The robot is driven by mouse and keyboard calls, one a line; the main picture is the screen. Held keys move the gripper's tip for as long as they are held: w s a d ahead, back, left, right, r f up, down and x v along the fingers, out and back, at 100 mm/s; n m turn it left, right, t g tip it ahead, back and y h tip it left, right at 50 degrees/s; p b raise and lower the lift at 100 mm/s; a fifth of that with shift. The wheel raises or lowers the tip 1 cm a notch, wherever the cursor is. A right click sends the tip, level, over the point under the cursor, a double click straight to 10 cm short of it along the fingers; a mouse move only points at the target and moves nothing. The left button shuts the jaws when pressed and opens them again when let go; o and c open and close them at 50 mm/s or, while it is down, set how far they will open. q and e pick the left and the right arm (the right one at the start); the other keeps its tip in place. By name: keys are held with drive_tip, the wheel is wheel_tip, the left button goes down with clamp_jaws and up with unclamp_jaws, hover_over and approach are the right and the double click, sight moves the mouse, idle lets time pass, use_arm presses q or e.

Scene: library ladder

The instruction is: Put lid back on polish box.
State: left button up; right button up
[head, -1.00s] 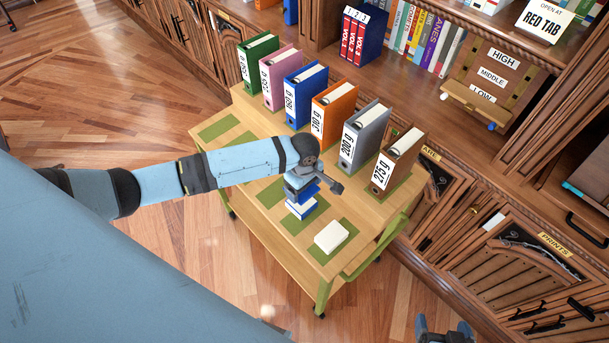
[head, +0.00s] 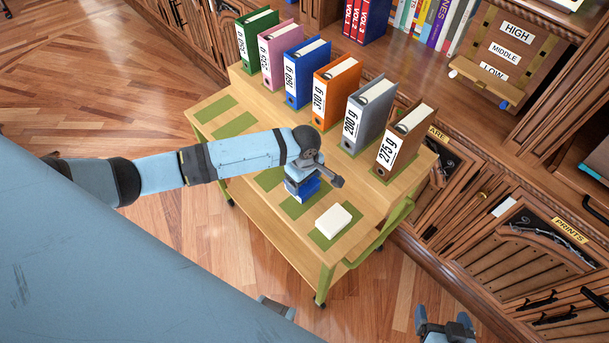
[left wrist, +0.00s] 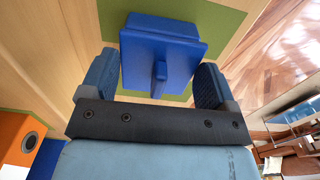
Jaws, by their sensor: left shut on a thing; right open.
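The blue lid (left wrist: 160,60), a square plate with a small upright ridge, is between the fingers of my left gripper (left wrist: 155,84), which is shut on it. The blue polish box (left wrist: 165,24) shows just beyond the lid in the left wrist view. In the head view my left gripper (head: 301,176) points down over the blue polish box (head: 304,192) on the cart's front tier. The lid is on or just above the box; I cannot tell if it is fully seated. My right gripper (head: 446,326) is open and empty at the bottom edge, away from the cart.
A white block (head: 333,221) lies on a green mat close to the box. Several labelled binders, such as the orange one (head: 334,92), stand on the cart's raised back tier. Wooden cabinets (head: 525,250) line the right. Floor is clear to the left.

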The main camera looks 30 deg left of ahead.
use_arm(q)
drive_tip(key=p, duration=0.2)
drive_tip(key=shift+p, duration=0.35)
idle(1.9)
drive_tip(key=shift+f+p, duration=0.2)
drive_tip(key=shift+p, duration=0.35)
idle(0.8)
drive_tip(key=shift+p, duration=0.6)
idle(0.3)
idle(0.4)
drive_tip(key=o, duration=0.8)
drive_tip(key=shift+r, duration=0.1)
